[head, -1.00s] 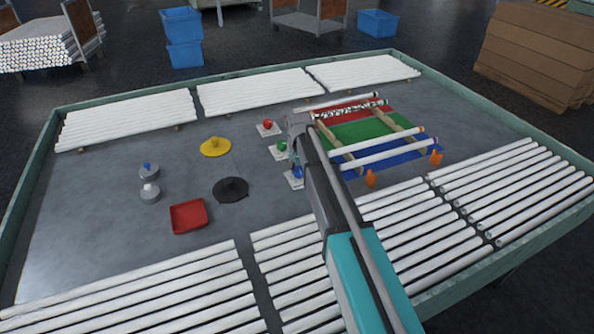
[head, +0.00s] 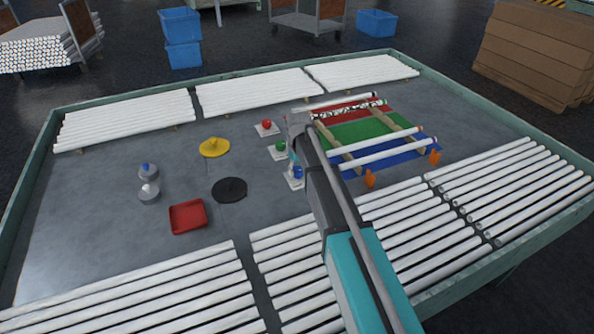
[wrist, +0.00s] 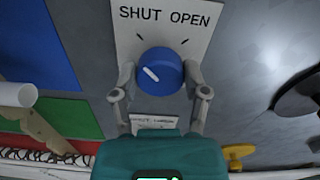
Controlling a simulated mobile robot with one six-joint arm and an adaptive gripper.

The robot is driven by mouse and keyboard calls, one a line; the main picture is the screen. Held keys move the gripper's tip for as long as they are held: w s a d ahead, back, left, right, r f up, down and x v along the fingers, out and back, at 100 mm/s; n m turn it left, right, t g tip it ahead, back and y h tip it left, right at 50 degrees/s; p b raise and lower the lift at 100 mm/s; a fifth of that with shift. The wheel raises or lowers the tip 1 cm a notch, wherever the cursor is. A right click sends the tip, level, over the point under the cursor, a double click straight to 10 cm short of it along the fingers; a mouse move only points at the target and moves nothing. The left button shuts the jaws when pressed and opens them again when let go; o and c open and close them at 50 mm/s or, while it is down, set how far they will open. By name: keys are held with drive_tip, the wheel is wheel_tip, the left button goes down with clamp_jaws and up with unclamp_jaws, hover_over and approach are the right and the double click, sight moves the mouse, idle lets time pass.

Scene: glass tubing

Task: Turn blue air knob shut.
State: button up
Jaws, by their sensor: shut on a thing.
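The blue knob (wrist: 165,68) sits on a white plate (wrist: 135,48) lettered SHUT at left and OPEN at right, with a tick under each word. The knob's white mark lies left of its middle, slanting up-left toward the SHUT side. My gripper (wrist: 160,77) has one finger against each side of the knob and is shut on it. In the head view my gripper (head: 297,150) stands over the nearest of three plates, and the blue knob (head: 298,172) shows partly beside it.
The green knob (head: 280,146) and red knob (head: 266,125) stand on plates farther back. To the right is a rack (head: 350,152) with glass tubes over coloured mats. A black disc (head: 230,190), yellow disc (head: 215,148) and red tray (head: 174,222) lie to the left. Tube rows line the table.

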drive_tip(key=shift+w+a+n, duration=0.1)
drive_tip(key=shift+w+n, duration=0.05)
drive_tip(key=shift+n, duration=0.15)
drive_tip(key=o, duration=1.1)
drive_tip(key=shift+o, duration=0.2)
drive_tip(key=s+d+r+m+p, duration=0.2)
drive_tip(key=s+d, duration=0.3)
drive_tip(key=s, duration=0.4)
drive_tip(key=s+d+r+m+p, duration=0.2)
drive_tip(key=s+d+r+p, duration=0.3)
drive_tip(key=s, duration=0.3)
drive_tip(key=s+d+r+m+p, duration=0.3)
drive_tip(key=s+d, duration=0.3)
drive_tip(key=s, duration=0.3)
drive_tip(key=shift+s+r+p, duration=0.35)
drive_tip(key=shift+r+p, duration=0.35)
